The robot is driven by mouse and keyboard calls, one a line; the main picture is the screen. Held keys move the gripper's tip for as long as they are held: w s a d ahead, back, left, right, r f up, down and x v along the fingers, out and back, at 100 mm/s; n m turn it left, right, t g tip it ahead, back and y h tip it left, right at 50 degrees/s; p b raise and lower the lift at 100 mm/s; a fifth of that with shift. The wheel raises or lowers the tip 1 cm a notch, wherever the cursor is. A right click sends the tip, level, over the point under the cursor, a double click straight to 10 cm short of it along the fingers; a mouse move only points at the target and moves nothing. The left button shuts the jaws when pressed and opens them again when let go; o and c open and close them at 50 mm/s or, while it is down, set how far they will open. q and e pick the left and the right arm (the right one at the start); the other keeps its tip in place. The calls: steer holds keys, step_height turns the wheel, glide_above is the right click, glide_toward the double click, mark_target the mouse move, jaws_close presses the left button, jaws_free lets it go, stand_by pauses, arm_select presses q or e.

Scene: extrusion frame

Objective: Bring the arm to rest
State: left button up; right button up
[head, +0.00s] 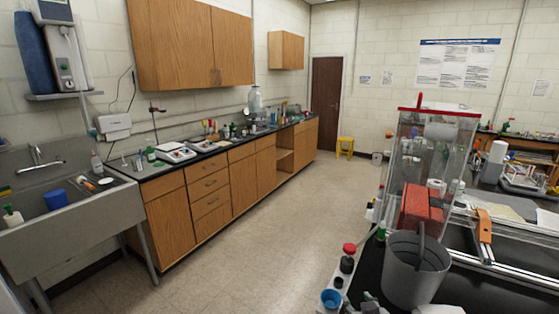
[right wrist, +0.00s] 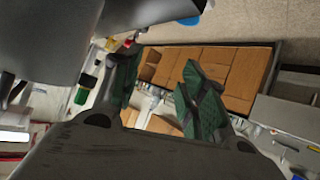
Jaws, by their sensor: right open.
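My right gripper (right wrist: 158,80) shows in the right wrist view. Its two dark green-padded fingers stand apart, with nothing between them. Beyond the fingers, the wooden cabinets (right wrist: 205,65) across the room show, tilted in the picture. A large grey rounded surface (right wrist: 60,30) fills the top left of that view, close to the fingers; I cannot tell whether they touch. In the head view I cannot make out the right fingers clearly. My left gripper is in neither view.
A grey bucket (head: 412,280) stands on the black bench at the lower right, before a clear red-topped case (head: 425,150). A metal extrusion frame with an orange bracket (head: 484,226) lies right of it. Small bottles (head: 347,260) stand left of the bucket.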

steer(key=s+d+f+g, duration=0.1)
steer(key=s+f+g, duration=0.4)
steer(key=s, duration=0.4)
steer(key=s+f+g, duration=0.3)
steer(key=s+f, duration=0.3)
steer(key=s, duration=0.3)
step_height(320, 180, down, 34)
steer(key=s+g, duration=0.1)
steer(key=s, duration=0.2)
steer(key=s+d+f, duration=0.2)
steer(key=s+f, duration=0.7)
steer(key=s, duration=0.2)
steer(key=s+d+f+n+g, duration=0.1)
steer(key=s+d+f, duration=0.1)
steer(key=s+f, duration=0.8)
steer(key=shift+s+g+y, duration=0.3)
steer(key=shift+s, duration=0.1)
